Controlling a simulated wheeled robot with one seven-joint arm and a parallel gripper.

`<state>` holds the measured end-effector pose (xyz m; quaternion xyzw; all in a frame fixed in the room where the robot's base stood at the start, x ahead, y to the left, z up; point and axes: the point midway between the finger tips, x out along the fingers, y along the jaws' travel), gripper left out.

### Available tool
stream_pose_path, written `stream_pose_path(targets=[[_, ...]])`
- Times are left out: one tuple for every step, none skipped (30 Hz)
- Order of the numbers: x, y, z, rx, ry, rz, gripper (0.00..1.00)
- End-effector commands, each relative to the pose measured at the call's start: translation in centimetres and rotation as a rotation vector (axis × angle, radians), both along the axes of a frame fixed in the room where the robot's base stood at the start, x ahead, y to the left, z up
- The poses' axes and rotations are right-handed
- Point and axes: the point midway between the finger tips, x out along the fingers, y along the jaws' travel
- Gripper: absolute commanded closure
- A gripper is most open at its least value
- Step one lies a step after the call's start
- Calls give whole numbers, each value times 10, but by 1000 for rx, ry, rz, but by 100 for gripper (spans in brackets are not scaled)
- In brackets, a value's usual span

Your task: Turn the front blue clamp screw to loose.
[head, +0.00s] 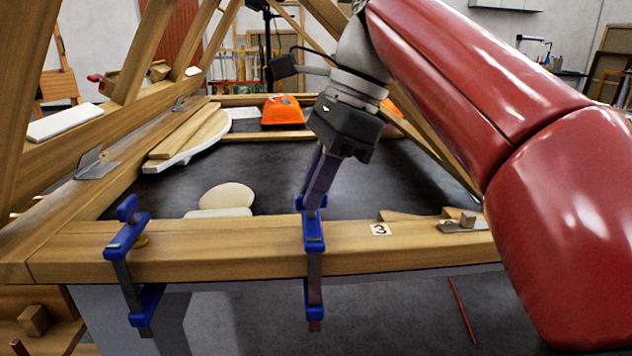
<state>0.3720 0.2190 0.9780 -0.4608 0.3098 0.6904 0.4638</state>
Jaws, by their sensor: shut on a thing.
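Two blue clamps grip the front wooden beam (210,253). One blue clamp (314,240) is near the middle of the beam, its bar running down over the front face to a lower blue jaw. The other blue clamp (126,240) is at the left, tilted, with its blue screw handle (127,207) showing on top. My gripper (311,205) comes down from above on the middle clamp, its fingers shut at the top of that clamp, on its screw. The fingers hide most of this screw, so its turn cannot be read.
Wooden frame beams surround a dark recessed panel (400,175). An orange object (283,111) lies at the back, and pale rounded pieces (228,196) lie behind the front beam. A "3" label (380,230) and a metal plate (462,226) are right of the middle clamp. My red arm covers the right side.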

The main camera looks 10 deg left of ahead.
Motion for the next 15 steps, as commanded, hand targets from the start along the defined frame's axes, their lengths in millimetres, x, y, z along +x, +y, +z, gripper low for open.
stream_pose_path(targets=[[1, 0, 0, 0, 0, 29, 100], [1, 0, 0, 0, 0, 47, 100], [1, 0, 0, 0, 0, 68, 100], [1, 0, 0, 1, -1, 84, 100], [1, 0, 0, 0, -1, 98, 100], [1, 0, 0, 0, 0, 116, 100], [1, 1, 0, 0, 0, 128, 100], [1, 1, 0, 0, -1, 137, 100], [1, 1, 0, 0, -1, 150, 100], [1, 1, 0, 0, -2, 160, 100], [1, 1, 0, 0, -2, 166, 100], [1, 1, 0, -1, -1, 174, 100], [1, 1, 0, -1, -1, 179, 100], [1, 1, 0, 0, -2, 183, 100], [1, 1, 0, 0, -1, 188, 100]])
